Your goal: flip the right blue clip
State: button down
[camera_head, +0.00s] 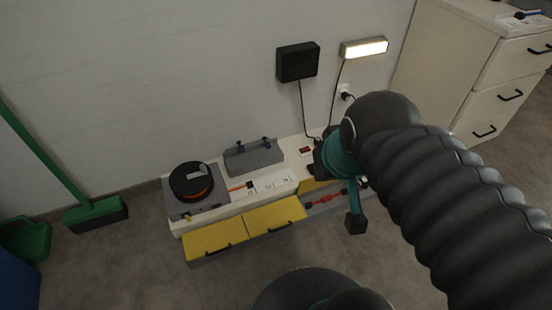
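Two small dark blue clips stand on top of a grey block (252,158) at the back of the low white bench. The left clip (240,145) and the right clip (266,141) look like short knobs; their exact tilt is too small to tell. My arm reaches in from the right, and its dark and teal end, with my gripper (355,222), hangs over the bench's right end. It is to the right of the right clip and clear of it. The fingers are not distinct, so I cannot tell whether they are open.
The white bench (172,225) also carries a black reel (191,182) on a grey base, a white socket strip (270,183) and a red switch (305,150). Yellow drawers (275,214) front it. A green broom (95,212) leans left; a white cabinet (440,60) stands right.

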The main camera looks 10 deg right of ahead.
aim_at(267, 146)
jog(key=k, duration=0.35)
jog(key=u, duration=1.35)
jog(key=i, duration=0.7)
jog(key=z, duration=1.4)
